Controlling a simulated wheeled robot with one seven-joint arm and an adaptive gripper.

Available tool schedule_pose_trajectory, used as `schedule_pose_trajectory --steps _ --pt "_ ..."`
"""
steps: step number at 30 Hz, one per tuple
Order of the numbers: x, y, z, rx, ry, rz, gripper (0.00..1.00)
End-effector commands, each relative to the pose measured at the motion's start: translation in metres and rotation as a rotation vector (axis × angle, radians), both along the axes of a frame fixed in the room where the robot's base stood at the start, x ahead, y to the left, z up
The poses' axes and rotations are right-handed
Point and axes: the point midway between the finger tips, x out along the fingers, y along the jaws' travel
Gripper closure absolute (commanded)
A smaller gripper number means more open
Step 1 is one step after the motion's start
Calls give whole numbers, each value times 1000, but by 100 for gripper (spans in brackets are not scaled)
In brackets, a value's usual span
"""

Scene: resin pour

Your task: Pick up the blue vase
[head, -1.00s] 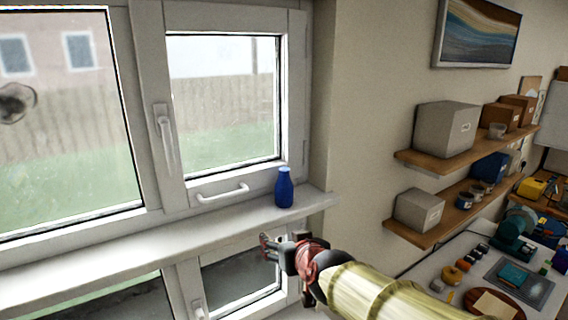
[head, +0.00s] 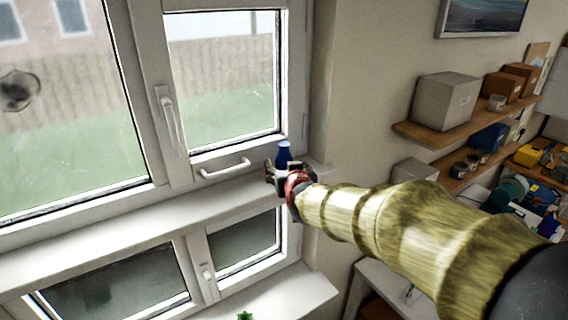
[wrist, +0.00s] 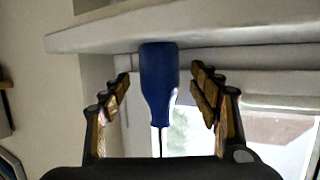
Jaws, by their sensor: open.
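The blue vase (head: 284,152) stands on the white window sill near its right end, in front of the window frame. My gripper (head: 279,172) is at the sill in front of the vase and hides its lower part in the head view. In the wrist view the blue vase (wrist: 158,85) appears upside down, with its neck pointing down the picture. It sits between the two open fingers of my gripper (wrist: 164,95), with a gap showing on each side. I cannot tell how deep the vase is between the fingers.
The white window sill (head: 130,222) is bare to the left of the vase. A white bar handle (head: 225,167) is on the window frame close by. Wall shelves with boxes (head: 447,102) are at the right, and the wall edge is just right of the vase.

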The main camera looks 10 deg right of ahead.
Motion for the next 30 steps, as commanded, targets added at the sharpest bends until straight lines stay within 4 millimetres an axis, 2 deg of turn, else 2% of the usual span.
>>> schedule_pose_trajectory --steps 6,16,30 --pt "23 -2 -5 1 1 0 38" --pt "26 -3 -6 0 0 0 38" --pt "26 -3 -6 0 0 0 65"
